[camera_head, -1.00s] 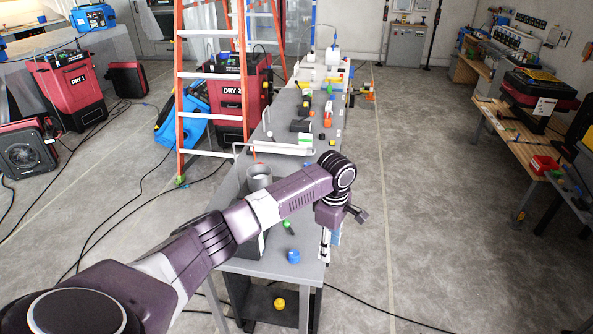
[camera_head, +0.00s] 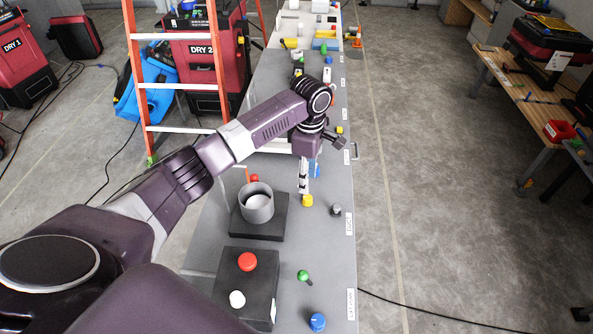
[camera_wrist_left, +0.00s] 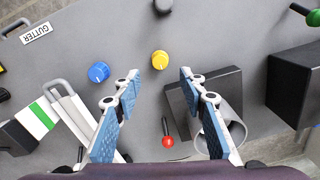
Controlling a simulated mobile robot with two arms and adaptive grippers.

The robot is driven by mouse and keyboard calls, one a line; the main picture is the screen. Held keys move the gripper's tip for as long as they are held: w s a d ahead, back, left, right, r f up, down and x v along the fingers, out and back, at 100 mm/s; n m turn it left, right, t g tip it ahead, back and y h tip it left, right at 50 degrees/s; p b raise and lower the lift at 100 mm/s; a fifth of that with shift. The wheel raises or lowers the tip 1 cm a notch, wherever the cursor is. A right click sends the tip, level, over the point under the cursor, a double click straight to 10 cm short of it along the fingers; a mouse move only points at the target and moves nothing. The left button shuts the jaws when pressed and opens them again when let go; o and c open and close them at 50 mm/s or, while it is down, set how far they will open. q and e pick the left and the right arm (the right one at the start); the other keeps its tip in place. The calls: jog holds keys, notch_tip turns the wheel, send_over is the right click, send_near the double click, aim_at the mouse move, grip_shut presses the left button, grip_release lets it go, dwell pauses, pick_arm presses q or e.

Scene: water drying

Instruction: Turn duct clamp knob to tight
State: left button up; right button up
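A grey duct collar (camera_head: 258,204) stands on a dark base (camera_head: 270,228) on the bench, and shows at right in the left wrist view (camera_wrist_left: 235,133). A yellow knob (camera_head: 307,201) is beside it, ahead of the fingers in the left wrist view (camera_wrist_left: 160,60). A blue knob (camera_wrist_left: 98,72) and a red-balled lever (camera_wrist_left: 168,141) are close by. I cannot tell for certain which control is the duct clamp knob. My left gripper (camera_head: 304,188) points down over the bench, above the yellow knob. Its fingers (camera_wrist_left: 159,84) are apart with nothing between them. My right gripper is not in view.
A black box with red (camera_head: 247,262) and white buttons stands at the near end. A green-tipped lever (camera_head: 303,275), another blue knob (camera_head: 317,321) and a small grey knob (camera_head: 336,210) are on the bench. An orange ladder (camera_head: 222,75) stands left. The floor at right is open.

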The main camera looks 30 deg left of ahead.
aim_at(307, 197)
pick_arm(q)
jog(key=shift+w+r, duration=0.1)
jog(key=shift+d+f+p, duration=0.1)
jog(key=shift+f+p, duration=0.2)
jog(key=shift+f, duration=0.4)
jog(key=f, duration=0.2)
jog(key=shift+s+d+f, duration=0.1)
jog(key=shift+s+f, duration=0.15)
jog(key=shift+f, duration=0.05)
notch_tip(307, 197, down, 2)
jog(key=shift+f+p, duration=0.15)
jog(key=shift+p, duration=0.25)
jog(key=shift+w+f, duration=0.1)
jog(key=shift+f, duration=0.45)
jog(key=c, duration=0.8)
grip_shut()
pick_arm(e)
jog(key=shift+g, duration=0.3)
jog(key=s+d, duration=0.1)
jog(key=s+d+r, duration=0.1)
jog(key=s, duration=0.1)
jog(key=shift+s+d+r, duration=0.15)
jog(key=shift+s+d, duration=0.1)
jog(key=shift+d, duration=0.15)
